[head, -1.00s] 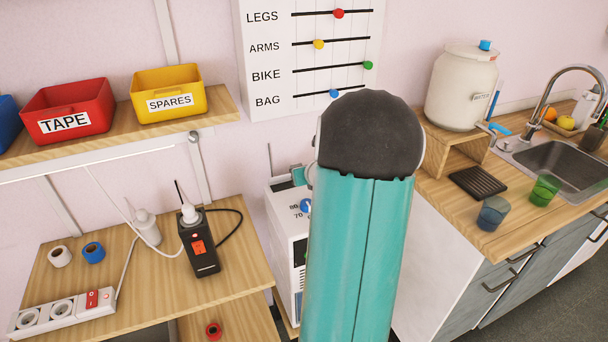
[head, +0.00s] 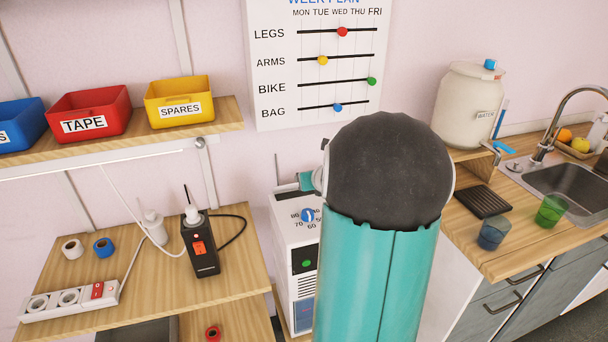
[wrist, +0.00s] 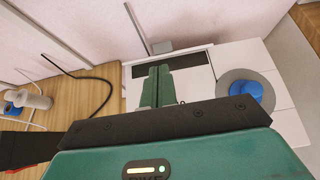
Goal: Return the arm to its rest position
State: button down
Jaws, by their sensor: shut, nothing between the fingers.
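My arm fills the middle of the head view as a teal link with a dark rounded joint, and it hides part of the white machine (head: 300,232) behind it. In the wrist view my gripper (wrist: 160,72) is shut and empty, its green fingers together over the white machine's top near a dark slot (wrist: 198,60). A blue knob on a grey dial (wrist: 246,90) is to the right of the fingers, apart from them. In the head view a small teal piece shows at the left of my arm, above the machine.
A wooden bench at left carries a black device (head: 200,245), a power strip (head: 68,300) and tape rolls. Bins, including the yellow one (head: 180,103), sit on a shelf above. At right, a counter holds a water jar (head: 466,105), two cups and a sink (head: 575,185).

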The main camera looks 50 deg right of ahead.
jog(key=w+a+r+n+y, duration=0.1)
jog(key=a+r+n+y, duration=0.3)
jog(key=a+n, duration=0.95)
jog(key=w+a+r+n+y, duration=0.1)
jog(key=a+r+n+y, duration=0.4)
jog(key=a, duration=1.3)
jog(key=s+a+n+g, duration=0.3)
jog(key=s+a+n, duration=0.5)
jog(key=a+n, duration=0.45)
jog(key=s+f+n+g+h, duration=0.1)
jog(key=s+n+h, duration=0.2)
jog(key=s+n, duration=0.6)
jog(key=shift+s+d+f+n, duration=0.15)
jog(key=shift+s+n, duration=0.2)
jog(key=shift+n, duration=0.65)
